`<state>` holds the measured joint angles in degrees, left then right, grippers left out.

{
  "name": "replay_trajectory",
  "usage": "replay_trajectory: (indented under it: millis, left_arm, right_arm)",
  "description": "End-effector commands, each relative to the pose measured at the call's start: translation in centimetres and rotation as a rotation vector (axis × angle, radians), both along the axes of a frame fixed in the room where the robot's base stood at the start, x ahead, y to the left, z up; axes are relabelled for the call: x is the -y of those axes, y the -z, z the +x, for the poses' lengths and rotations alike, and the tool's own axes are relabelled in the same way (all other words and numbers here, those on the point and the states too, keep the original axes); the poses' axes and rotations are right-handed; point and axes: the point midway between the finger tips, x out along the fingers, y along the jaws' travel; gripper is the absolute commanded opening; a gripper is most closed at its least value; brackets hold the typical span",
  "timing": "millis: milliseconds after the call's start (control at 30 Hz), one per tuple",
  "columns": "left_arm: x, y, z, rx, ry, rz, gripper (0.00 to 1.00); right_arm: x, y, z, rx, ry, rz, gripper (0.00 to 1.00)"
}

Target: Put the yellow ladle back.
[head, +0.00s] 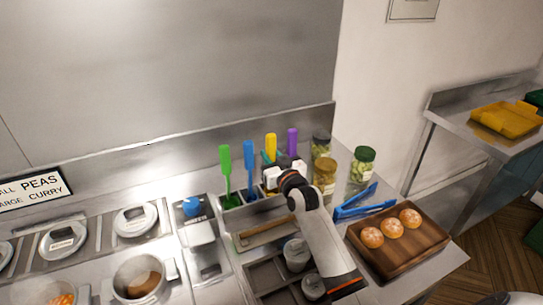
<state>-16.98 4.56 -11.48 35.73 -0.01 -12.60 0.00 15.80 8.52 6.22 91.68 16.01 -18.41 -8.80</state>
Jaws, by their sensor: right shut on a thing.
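The yellow ladle (271,147) stands upright at the back of the steel counter, in the row of coloured handles. Only its upper handle shows; its lower part is hidden behind my right gripper. My right gripper (271,177) reaches in from the lower right and is shut on the yellow ladle, below the top of the handle. The fingertips are small and partly hidden by the wrist. I cannot tell whether the ladle's lower end rests in the holder (232,201). My left gripper is not in view.
Close by stand a green-handled utensil (226,160), a blue one (249,157) and a purple one (292,141). Jars (325,170) stand right of the gripper. Blue tongs (356,204) and a wooden tray (418,246) with three round items lie at the right. Lidded pots line the left.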

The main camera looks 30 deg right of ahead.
Motion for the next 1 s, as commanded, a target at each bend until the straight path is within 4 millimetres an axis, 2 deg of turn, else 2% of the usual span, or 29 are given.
replay_trajectory:
  millis: [33, 167, 467, 567, 667, 1000]
  left_arm:
    - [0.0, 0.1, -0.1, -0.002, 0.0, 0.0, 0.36]
    - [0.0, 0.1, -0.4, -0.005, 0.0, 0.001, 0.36]
    - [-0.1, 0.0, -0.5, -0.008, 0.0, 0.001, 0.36]
    - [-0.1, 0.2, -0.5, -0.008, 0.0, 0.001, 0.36]
    - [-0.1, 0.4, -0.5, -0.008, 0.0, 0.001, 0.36]
    - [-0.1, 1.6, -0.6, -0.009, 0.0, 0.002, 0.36]
  right_arm:
    - [0.0, 0.2, 0.0, 0.0, 0.0, 0.0, 0.27]
    - [0.0, 0.1, 0.0, -0.001, 0.0, 0.0, 0.47]
    - [0.0, -0.1, 0.0, 0.0, 0.0, 0.0, 0.47]
    - [0.0, 0.0, -0.6, 0.0, 0.0, 0.0, 0.47]
    - [-0.1, 0.1, -1.9, -0.001, 0.0, 0.0, 0.47]
    - [-0.5, 0.2, -8.6, -0.001, 0.001, -0.001, 0.47]
